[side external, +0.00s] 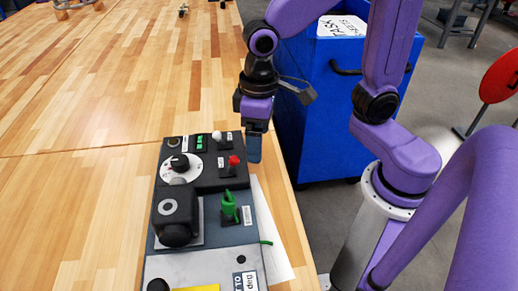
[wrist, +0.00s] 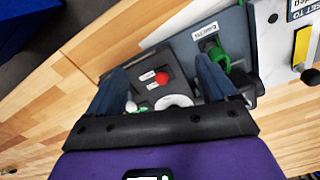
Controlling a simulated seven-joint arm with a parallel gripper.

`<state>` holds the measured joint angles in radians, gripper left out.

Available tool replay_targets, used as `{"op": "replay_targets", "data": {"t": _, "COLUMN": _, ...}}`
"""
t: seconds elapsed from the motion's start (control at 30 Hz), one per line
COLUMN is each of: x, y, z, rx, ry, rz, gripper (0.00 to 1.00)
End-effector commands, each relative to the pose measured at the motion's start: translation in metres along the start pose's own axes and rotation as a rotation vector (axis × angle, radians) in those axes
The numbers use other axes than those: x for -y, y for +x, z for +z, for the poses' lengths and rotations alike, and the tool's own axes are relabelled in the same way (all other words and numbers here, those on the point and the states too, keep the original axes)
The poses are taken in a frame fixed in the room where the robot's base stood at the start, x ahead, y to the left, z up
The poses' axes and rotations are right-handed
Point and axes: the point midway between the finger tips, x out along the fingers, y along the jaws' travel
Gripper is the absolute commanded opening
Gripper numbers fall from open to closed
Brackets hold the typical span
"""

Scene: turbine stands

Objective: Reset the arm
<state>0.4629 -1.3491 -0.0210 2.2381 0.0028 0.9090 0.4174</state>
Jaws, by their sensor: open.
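My gripper (wrist: 163,84) is open, its two blue fingers apart and empty in the wrist view. In the side view my gripper (side external: 254,155) points down near the right edge of the table, just right of the control panel (side external: 205,235). The panel carries a red button (side external: 234,161), a white knob (side external: 216,135), a dial (side external: 180,164) and a green switch (side external: 229,205). In the wrist view the red button (wrist: 162,77) shows between the fingers, some way beyond them. The green switch (wrist: 219,58) is right of it. The dial is partly hidden there by my gripper.
The wooden table (side external: 80,120) is bare left of the panel. A white sheet (side external: 268,225) lies under the panel's right side. A blue cabinet (side external: 330,120) stands beyond the table's right edge. A red round sign (side external: 503,77) is at far right.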

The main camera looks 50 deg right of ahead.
Motion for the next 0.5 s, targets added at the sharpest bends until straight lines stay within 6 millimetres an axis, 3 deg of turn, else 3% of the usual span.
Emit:
{"op": "replay_targets", "data": {"t": 0.3, "x": -0.014, "y": -0.004, "z": 0.092, "rx": -0.010, "ry": -0.398, "rz": -0.005, "gripper": 0.85}}
{"op": "replay_targets", "data": {"t": 0.5, "x": -0.021, "y": -0.002, "z": 0.130, "rx": -0.013, "ry": -0.573, "rz": -0.007, "gripper": 0.85}}
